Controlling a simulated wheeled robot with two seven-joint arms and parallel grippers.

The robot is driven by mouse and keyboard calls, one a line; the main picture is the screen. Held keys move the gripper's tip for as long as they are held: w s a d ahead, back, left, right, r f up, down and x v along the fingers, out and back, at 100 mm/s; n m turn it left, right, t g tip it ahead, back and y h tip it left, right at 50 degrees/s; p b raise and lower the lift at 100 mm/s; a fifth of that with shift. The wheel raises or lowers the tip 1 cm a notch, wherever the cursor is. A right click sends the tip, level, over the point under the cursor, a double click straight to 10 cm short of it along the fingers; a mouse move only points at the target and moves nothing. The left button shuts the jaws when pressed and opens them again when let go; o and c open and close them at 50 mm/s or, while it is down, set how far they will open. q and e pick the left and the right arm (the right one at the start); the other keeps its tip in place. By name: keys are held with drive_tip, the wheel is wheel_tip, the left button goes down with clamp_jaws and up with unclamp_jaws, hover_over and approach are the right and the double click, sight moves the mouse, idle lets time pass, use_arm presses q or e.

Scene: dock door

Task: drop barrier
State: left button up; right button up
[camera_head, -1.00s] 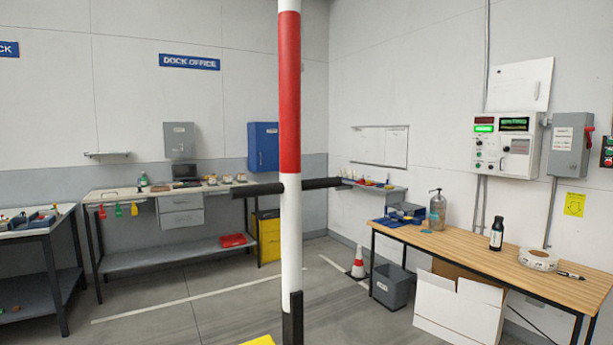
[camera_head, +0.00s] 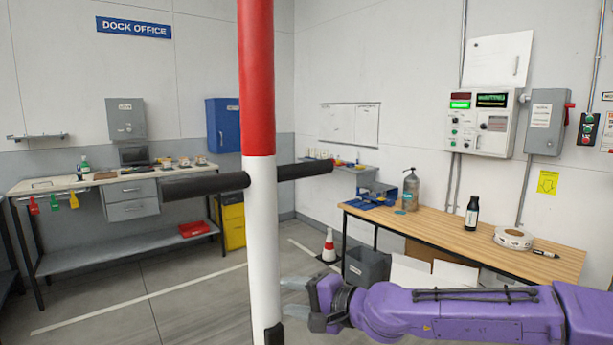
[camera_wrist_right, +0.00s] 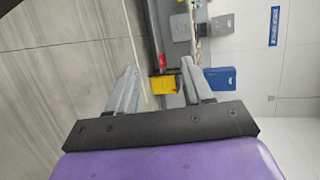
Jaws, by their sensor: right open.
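The barrier arm is a red and white pole (camera_head: 258,100) standing upright in the middle of the head view. A dark horizontal bar (camera_head: 205,186) crosses it, with one end on each side of the pole. My right gripper (camera_head: 290,298) reaches in from the right, low beside the white part of the pole and below the bar. It is open, and its fingertips are close to the pole; I cannot tell if they touch. In the wrist view, the gripper (camera_wrist_right: 156,85) shows two spread grey fingers with nothing between them. My left gripper is not seen.
A wooden table (camera_head: 450,240) stands at right with a black bottle (camera_head: 472,213), a grey pump bottle (camera_head: 411,190) and a tape roll (camera_head: 513,238). A workbench (camera_head: 60,184) stands at left.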

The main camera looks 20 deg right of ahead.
drive_tip(key=s+d+r+n+t+y, duration=0.1)
drive_tip(key=s+d+r+y, duration=0.15)
drive_tip(key=r, duration=0.55)
drive_tip(key=s+d+r+n+t+y, duration=0.1)
drive_tip(key=d+r, duration=0.2)
drive_tip(key=r, duration=0.5)
drive_tip(key=s+d+r+y, duration=0.1)
drive_tip(key=d+r+y, duration=0.15)
drive_tip(key=r, duration=0.45)
drive_tip(key=n+g+y, duration=0.2)
drive_tip(key=n+g, duration=0.4)
approach(317, 171)
drive_tip(key=p+x, duration=0.2)
drive_tip(key=x, duration=0.9)
drive_tip(key=shift+w+a, duration=0.15)
drive_tip(key=shift+a, duration=0.1)
drive_tip(key=shift+d, duration=0.1)
